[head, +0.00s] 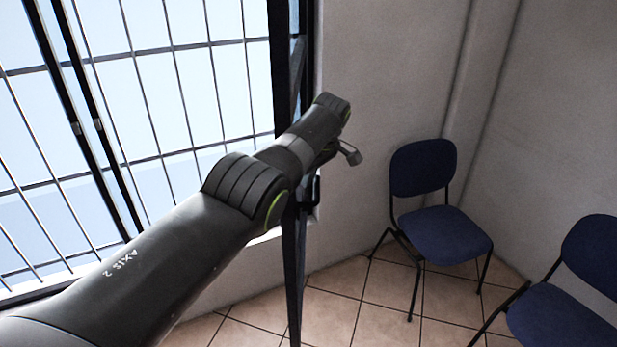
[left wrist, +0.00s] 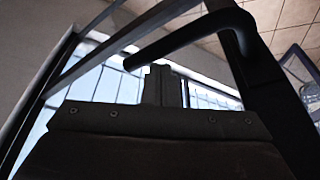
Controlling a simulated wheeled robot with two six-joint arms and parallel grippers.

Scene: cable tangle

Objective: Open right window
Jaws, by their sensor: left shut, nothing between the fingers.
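The right window (head: 291,265) has a dark frame that shows nearly edge-on in the head view. It stands out from the wall opening into the room, its lower part in front of the floor. A dark handle (head: 316,190) sticks out from it, just below my left gripper (head: 349,154). In the left wrist view, the handle (left wrist: 185,38) is a curved black bar across the top, joined to the dark frame (left wrist: 262,95) on the right. My left gripper (left wrist: 165,80) is shut and empty, close to the handle; I cannot tell if they touch. My right gripper is out of view.
A barred window opening (head: 160,75) fills the left, with dark upright frame members (head: 90,125). My left arm hides part of it. Two blue chairs (head: 445,235) (head: 565,315) stand on the tiled floor at the right. Floor between the window frame and nearer chair is clear.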

